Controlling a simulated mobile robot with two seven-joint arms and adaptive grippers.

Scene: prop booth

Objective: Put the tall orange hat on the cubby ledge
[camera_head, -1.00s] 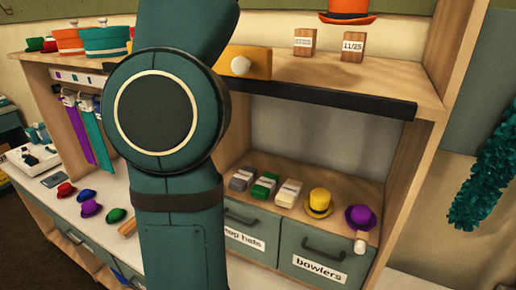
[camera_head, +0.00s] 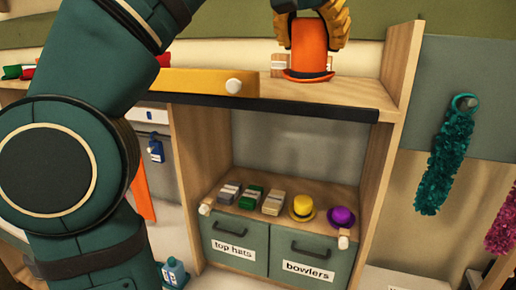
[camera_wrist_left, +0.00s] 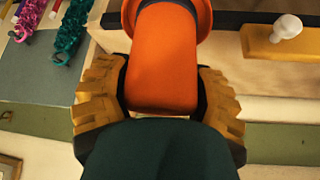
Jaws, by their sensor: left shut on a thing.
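The tall orange hat (camera_head: 309,48) is upright at the upper shelf (camera_head: 345,92), with its dark-edged brim down. I cannot tell whether the brim touches the shelf. My left gripper (camera_head: 311,24) comes from above, its yellow fingers shut on both sides of the crown. In the left wrist view the gripper (camera_wrist_left: 162,88) holds the orange crown (camera_wrist_left: 163,62) between its pads. The cubby ledge (camera_head: 325,196) lies below, over two drawers, with a small yellow hat (camera_head: 303,207) and a purple hat (camera_head: 341,216) on it. My right gripper is not in view.
Several small stacks, one a grey stack (camera_head: 229,192), sit at the ledge's left. A dark strip (camera_head: 300,106) edges the upper shelf. A yellow bar with a white knob (camera_head: 233,86) is at left. A side panel (camera_head: 402,60) closes the right. The cubby's middle is open.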

